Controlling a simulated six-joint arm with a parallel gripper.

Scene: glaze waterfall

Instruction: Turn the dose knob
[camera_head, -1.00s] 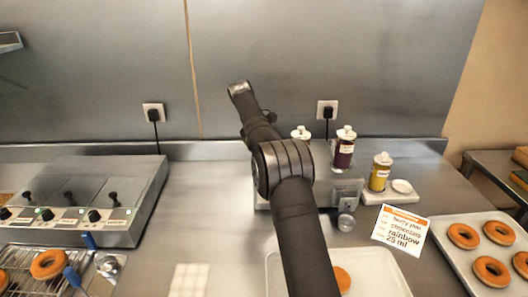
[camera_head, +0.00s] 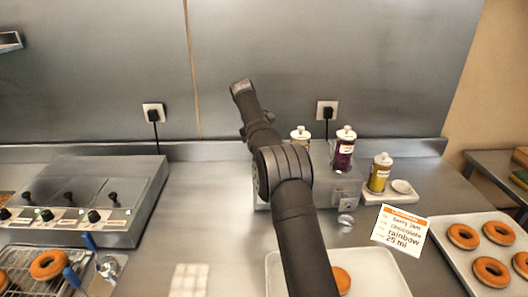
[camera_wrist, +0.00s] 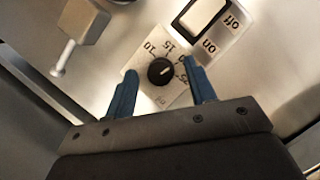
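The dose knob (camera_wrist: 161,71) is a round black knob with a pale pointer mark, on a white dial plate (camera_wrist: 150,92) with numbers including 10 and 15. In the wrist view the mark points toward the upper right. My gripper (camera_wrist: 161,74) is open, with one blue finger on either side of the knob and gaps between. I cannot tell how deep the fingertips reach. The knob sits on a grey metal dispenser (camera_head: 337,187), partly hidden behind my arm in the head view. My gripper is hidden there too.
An on/off rocker switch (camera_wrist: 201,12) and a metal lever (camera_wrist: 70,45) are near the dial. A purple jar (camera_head: 343,153) is on the dispenser; a yellow jar (camera_head: 379,176) stands right. An order card (camera_head: 401,230) reads "25 ml". A doughnut tray (camera_head: 455,262) lies right.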

